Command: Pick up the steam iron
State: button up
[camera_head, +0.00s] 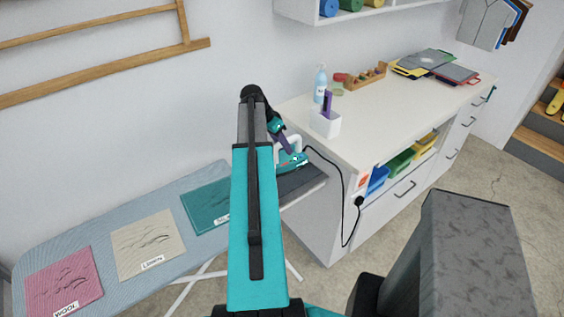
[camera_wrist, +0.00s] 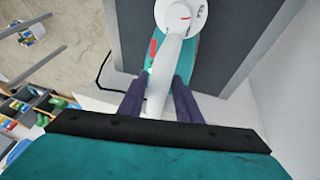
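The steam iron (camera_head: 292,161) is teal with a white handle and rests on the dark grey end plate (camera_head: 302,181) of the ironing board. In the wrist view its white handle (camera_wrist: 162,75) and round dial (camera_wrist: 181,16) show over the teal body. My gripper (camera_head: 284,146) is down at the iron, and my arm hides part of it. In the wrist view the two purple fingers of my gripper (camera_wrist: 161,88) stand on either side of the white handle. They are very close to it; whether they press on it cannot be seen.
The ironing board (camera_head: 188,262) carries pink, beige and teal cloths. A spray bottle (camera_head: 320,84) and a white holder (camera_head: 325,123) stand near the counter's corner. The wall is close behind.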

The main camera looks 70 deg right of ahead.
jog(key=shift+p+x, duration=0.3)
jog(key=shift+x, duration=1)
grip_shut()
jog(key=shift+r, duration=0.15)
dwell(0.7)
